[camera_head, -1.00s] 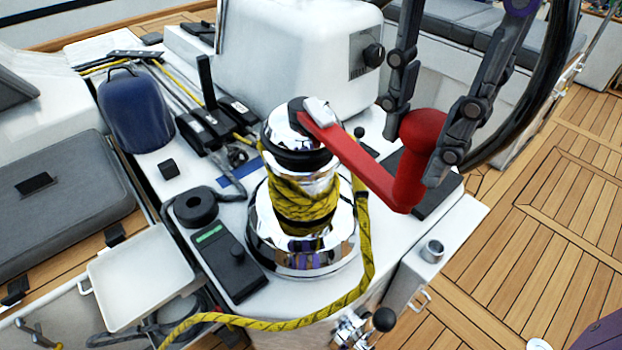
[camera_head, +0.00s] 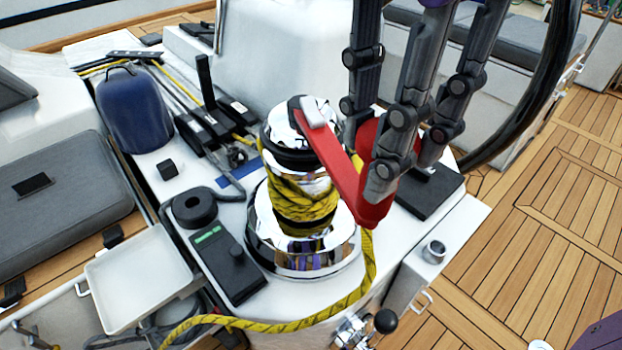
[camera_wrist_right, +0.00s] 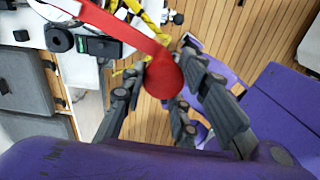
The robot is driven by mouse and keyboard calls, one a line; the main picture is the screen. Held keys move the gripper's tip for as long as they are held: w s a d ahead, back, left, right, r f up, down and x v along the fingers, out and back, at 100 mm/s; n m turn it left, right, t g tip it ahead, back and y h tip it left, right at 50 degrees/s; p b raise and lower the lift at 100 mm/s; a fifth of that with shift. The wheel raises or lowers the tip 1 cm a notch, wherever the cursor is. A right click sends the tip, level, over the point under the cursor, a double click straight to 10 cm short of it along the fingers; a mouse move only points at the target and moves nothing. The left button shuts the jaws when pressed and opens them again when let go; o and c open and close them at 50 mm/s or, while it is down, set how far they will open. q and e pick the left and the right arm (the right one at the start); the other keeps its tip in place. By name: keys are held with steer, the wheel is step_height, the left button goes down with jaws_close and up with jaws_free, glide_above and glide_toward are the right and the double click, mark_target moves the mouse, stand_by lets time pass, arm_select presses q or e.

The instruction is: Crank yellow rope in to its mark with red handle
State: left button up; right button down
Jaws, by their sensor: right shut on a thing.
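The red handle (camera_head: 341,174) sits on top of the chrome winch (camera_head: 303,258), its arm reaching toward the lower right. My right gripper (camera_head: 385,155) is shut on the handle's upright red grip and covers much of it. In the right wrist view the round end of the red grip (camera_wrist_right: 164,77) shows between the fingers of my right gripper (camera_wrist_right: 160,100). The yellow rope (camera_head: 304,198) is wrapped around the winch drum. Its tail runs down the right side and along the front to the lower left. I cannot make out a mark on the rope. My left gripper is not in view.
A black box with a green display (camera_head: 228,265) lies left of the winch. A white tray (camera_head: 138,281), a blue rounded cover (camera_head: 133,108) and several black rope clutches (camera_head: 211,128) stand further left. A black wheel rim (camera_head: 545,95) curves past at the right.

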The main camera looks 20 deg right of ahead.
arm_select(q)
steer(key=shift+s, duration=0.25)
arm_select(e)
steer(key=shift+a, duration=0.3)
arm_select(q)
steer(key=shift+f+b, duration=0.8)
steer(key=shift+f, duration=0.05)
arm_select(e)
steer(key=a+m, duration=0.2)
steer(key=a, duration=0.1)
steer(key=shift+w+a, duration=0.15)
steer(key=shift+a, duration=0.15)
